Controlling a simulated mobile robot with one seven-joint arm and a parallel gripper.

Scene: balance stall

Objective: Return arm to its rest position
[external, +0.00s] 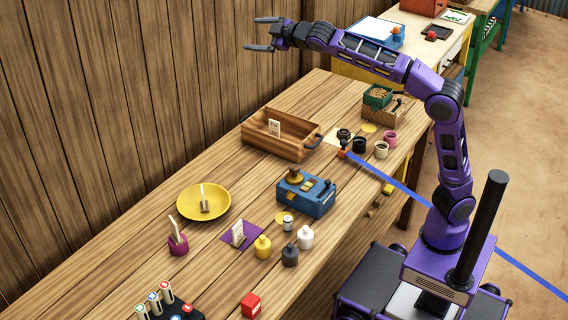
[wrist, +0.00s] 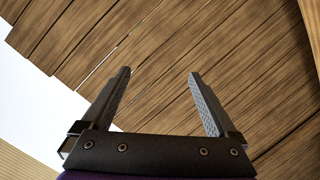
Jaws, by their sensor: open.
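My gripper (external: 261,34) is open and empty. In the external view it is raised high above the far part of the wooden table, close to the plank wall, with its fingers pointing left. My purple arm reaches up and to the left from its base at the right. Nothing is between the fingers.
The wooden table (external: 110,268) holds a yellow bowl (external: 222,213), a wooden tray (external: 270,150), a blue balance box (external: 318,204) and several small pots and weights. The plank wall (external: 110,90) runs along the table's left side. The air around my gripper is clear.

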